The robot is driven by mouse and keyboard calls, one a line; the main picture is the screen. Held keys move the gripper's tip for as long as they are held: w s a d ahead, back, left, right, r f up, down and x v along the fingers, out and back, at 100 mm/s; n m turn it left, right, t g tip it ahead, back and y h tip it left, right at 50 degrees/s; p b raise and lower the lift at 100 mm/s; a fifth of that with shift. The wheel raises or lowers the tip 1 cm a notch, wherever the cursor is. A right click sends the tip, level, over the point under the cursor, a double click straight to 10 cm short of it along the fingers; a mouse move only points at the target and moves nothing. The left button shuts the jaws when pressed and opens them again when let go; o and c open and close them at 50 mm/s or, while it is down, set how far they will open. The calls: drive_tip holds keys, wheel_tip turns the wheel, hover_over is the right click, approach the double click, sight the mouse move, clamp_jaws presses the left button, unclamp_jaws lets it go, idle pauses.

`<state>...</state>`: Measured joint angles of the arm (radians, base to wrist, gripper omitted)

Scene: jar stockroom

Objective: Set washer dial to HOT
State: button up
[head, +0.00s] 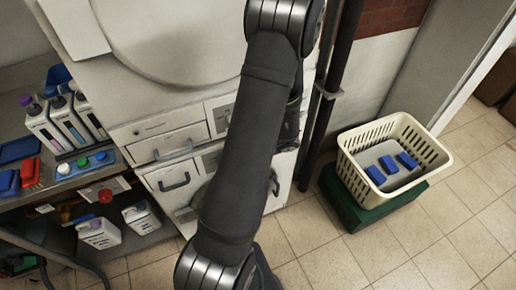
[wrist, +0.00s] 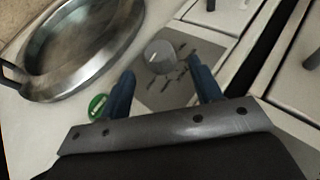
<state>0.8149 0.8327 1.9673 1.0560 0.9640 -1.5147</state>
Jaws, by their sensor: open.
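In the wrist view, the washer dial (wrist: 159,56) is a round grey knob with a pale pointer mark, set on a grey square panel with several dark marks around it. The marks are too small to read. My gripper (wrist: 160,88) is open, with its two blue fingers apart on either side of the panel's lower part. The dial shows beyond and between the fingertips, and nothing is held. In the head view, my arm hides the dial and my gripper. The white washer front (head: 165,110) with drawers shows behind my arm.
A round metal door (wrist: 85,45) and a green round sticker (wrist: 97,106) lie left of the panel. Drawers with handles (wrist: 311,60) are at right. In the head view, a cream basket (head: 350,150) with blue blocks stands right, and bottles (head: 62,120) stand on a left shelf.

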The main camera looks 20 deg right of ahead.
drive_tip(key=v, duration=1.2)
drive_tip(key=shift+s+d+r, duration=0.2)
drive_tip(key=shift+d+r, duration=0.05)
drive_tip(key=x, duration=1.7)
drive_tip(key=shift+w+a+f, duration=0.1)
drive_tip(key=shift+w+f, duration=0.05)
drive_tip(key=shift+f, duration=0.05)
drive_tip(key=v, duration=1.8)
drive_tip(key=x, duration=1.8)
drive_tip(key=shift+a, duration=0.15)
drive_tip(key=shift+r+n+h, duration=0.15)
drive_tip(key=shift+n+h, duration=0.15)
drive_tip(key=shift+h, duration=0.9)
drive_tip(key=shift+a+n+g+h, duration=0.15)
drive_tip(key=shift+n+h, duration=0.05)
drive_tip(key=shift+h, duration=0.8)
drive_tip(key=shift+a+n+g+h, duration=0.15)
drive_tip(key=shift+n+h, duration=0.05)
drive_tip(key=shift+h, duration=0.8)
